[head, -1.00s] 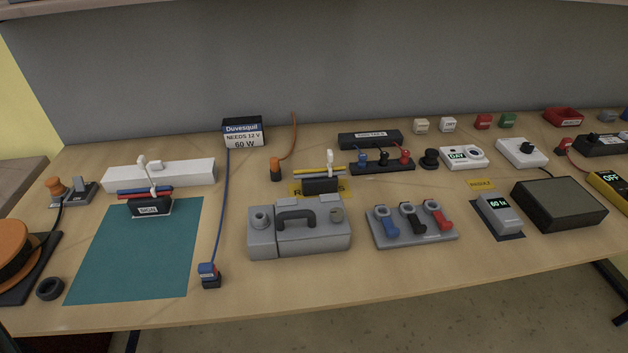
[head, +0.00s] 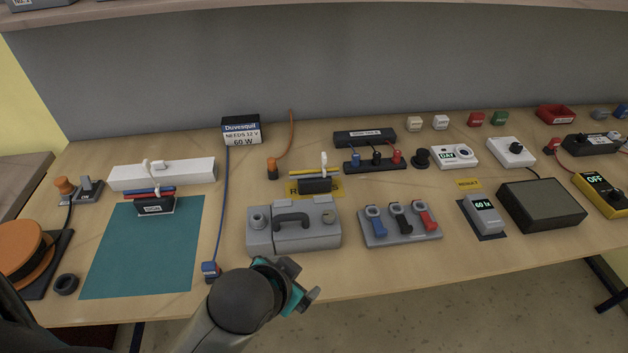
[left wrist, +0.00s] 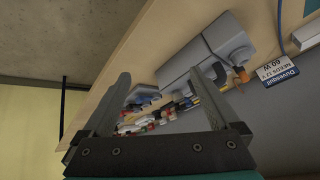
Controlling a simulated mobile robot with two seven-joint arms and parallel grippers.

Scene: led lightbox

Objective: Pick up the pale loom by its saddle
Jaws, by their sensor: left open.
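Two wire looms stand on the bench, and I cannot tell which one is called pale. The middle loom (head: 314,174) has yellow and darker strands on a black block, with an upright white saddle (head: 323,160) above it. The left loom (head: 149,191) has red and blue strands on a black block, with a white saddle (head: 147,166) above. My left gripper (head: 300,290) is at the bench's front edge, in front of the grey case and apart from both looms. In the left wrist view its fingers (left wrist: 162,75) are spread and empty. My right gripper is out of view.
A grey case with a handle (head: 262,238) lies between my left gripper and the middle loom. A rack of blue, black and red clamps (head: 400,238) is to its right. A blue cable with a plug (head: 210,270) runs to its left.

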